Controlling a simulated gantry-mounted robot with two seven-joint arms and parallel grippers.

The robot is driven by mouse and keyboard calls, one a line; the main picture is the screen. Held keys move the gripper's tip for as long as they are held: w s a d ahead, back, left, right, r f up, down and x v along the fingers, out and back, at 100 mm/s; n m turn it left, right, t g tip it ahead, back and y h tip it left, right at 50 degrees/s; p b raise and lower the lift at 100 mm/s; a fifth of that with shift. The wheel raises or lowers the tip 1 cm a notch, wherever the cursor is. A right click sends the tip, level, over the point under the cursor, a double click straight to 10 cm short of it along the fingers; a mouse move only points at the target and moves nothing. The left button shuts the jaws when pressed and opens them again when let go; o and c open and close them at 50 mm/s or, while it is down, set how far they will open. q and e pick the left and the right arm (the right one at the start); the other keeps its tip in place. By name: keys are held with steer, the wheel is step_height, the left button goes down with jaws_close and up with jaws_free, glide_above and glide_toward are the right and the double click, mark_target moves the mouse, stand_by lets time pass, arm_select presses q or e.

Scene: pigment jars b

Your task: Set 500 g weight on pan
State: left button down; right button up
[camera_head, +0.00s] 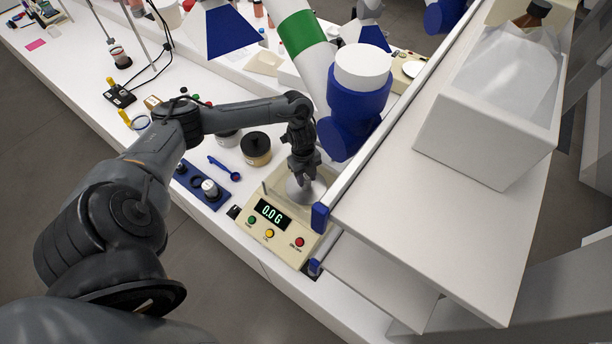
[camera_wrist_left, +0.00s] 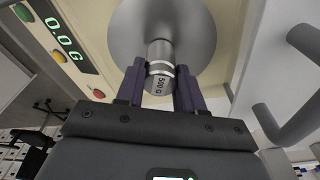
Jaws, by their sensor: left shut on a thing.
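My left gripper (camera_head: 303,178) is over the balance in the head view. In the left wrist view its two fingers (camera_wrist_left: 160,90) are shut on the metal 500 g weight (camera_wrist_left: 160,68), whose "500 G" label shows. The round metal pan (camera_wrist_left: 195,35) lies just beyond the weight; I cannot tell for sure whether they touch. In the head view the pan (camera_head: 293,190) is partly hidden by the gripper. The cream balance (camera_head: 282,243) reads 0.0 G in both views. My right gripper is not in view.
A blue weight holder (camera_head: 222,204) and a blue spoon (camera_head: 222,167) lie left of the balance. A black-lidded jar (camera_head: 256,145) stands behind it. A white shelf (camera_head: 440,245) with a white bin (camera_head: 478,150) rises close on the right, with a blue-capped rail beside the balance.

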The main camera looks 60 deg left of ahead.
arm_select(q)
steer(key=shift+f, duration=0.1)
steer(key=c, duration=0.7)
jaws_free()
step_height(320, 180, up, 12)
steer(key=a+p, duration=0.1)
steer(key=shift+a+p, duration=0.25)
steer(key=shift+p, duration=0.15)
